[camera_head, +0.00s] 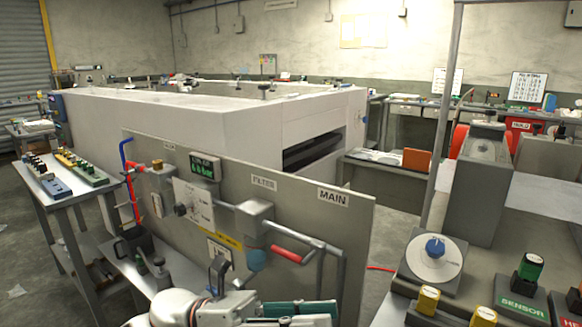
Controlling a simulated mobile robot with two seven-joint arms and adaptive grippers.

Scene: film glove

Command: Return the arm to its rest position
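My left arm comes in at the bottom edge, left of centre, with white rounded links. My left gripper (219,278) shows as dark parts at the end of this arm, in front of the lower part of the grey upright panel (350,215). No held object can be made out. My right gripper is not in view.
The panel carries pipes, a red-handled lever (288,254) and a green-lit display (203,167). A grey cart (75,193) with coloured blocks stands left. A bench with a blue-knobbed dial (435,247) and labelled blocks stands right. A large white machine (200,115) is behind. Floor shows at far left.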

